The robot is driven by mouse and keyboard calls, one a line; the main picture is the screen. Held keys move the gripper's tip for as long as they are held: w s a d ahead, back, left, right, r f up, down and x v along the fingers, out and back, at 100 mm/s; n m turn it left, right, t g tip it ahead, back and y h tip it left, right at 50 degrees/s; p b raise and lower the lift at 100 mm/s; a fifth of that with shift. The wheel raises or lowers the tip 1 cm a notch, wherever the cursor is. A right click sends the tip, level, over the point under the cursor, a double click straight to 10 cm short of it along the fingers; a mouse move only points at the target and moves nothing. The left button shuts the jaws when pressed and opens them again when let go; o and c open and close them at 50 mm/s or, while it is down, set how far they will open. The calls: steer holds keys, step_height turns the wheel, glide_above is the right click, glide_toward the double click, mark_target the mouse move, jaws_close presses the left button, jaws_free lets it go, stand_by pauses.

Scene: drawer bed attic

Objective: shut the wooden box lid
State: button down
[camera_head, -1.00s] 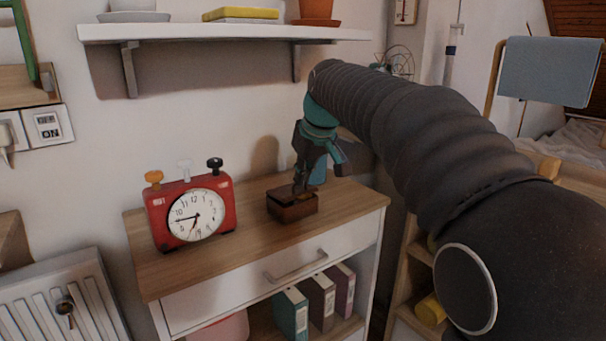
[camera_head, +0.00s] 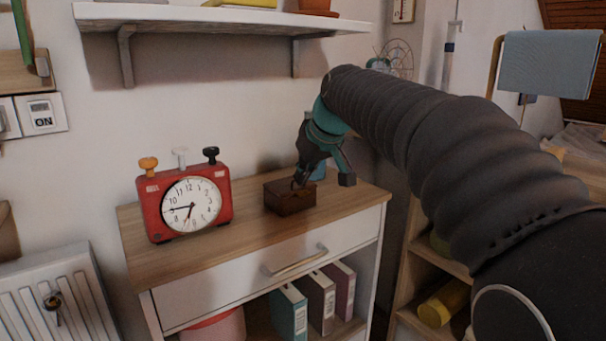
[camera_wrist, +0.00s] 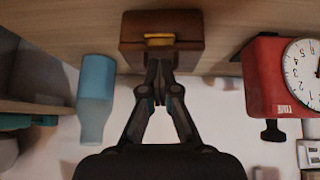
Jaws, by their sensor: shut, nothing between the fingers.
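The small brown wooden box (camera_head: 289,198) sits on top of the dresser, to the right of the red clock. Its lid looks level and down on the body, but I cannot tell whether a thin gap is left. In the wrist view the box (camera_wrist: 132,38) is at the top, with a yellow piece (camera_wrist: 160,40) on the side facing the camera. My gripper (camera_head: 298,183) is shut and empty, tilted down with its fingertips at the lid's top right. In the wrist view the fingertips (camera_wrist: 158,66) are right by the box's edge; contact is unclear.
The red clock (camera_head: 188,203) stands left of the box. A blue bottle (camera_wrist: 97,95) stands beside the box, mostly hidden behind my gripper in the head view. A wall shelf (camera_head: 220,18) hangs above. The dresser top (camera_head: 235,240) in front is clear.

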steer(key=shift+f, duration=0.2)
steer(key=shift+r+p, duration=0.9)
steer(key=shift+r, duration=0.1)
steer(key=p+v, duration=0.3)
steer(key=v, duration=1)
steer(key=s+d+f+m+h, duration=0.1)
steer(key=s+d+f+m, duration=0.1)
steer(key=f, duration=0.4)
steer(key=s+d+f+m+h, duration=0.1)
steer(key=s+d+f+m, duration=0.15)
steer(key=f, duration=0.45)
steer(key=s+d+f+m, duration=0.1)
steer(key=s+d+f, duration=0.1)
steer(key=s+f, duration=0.5)
steer(key=s+d+f+m+h, duration=0.1)
steer(key=s+d+f, duration=0.2)
steer(key=s+f, duration=0.4)
steer(key=shift+s+f+g, duration=0.25)
steer(key=shift+s+g, duration=0.05)
steer(key=shift+s, duration=3.3)
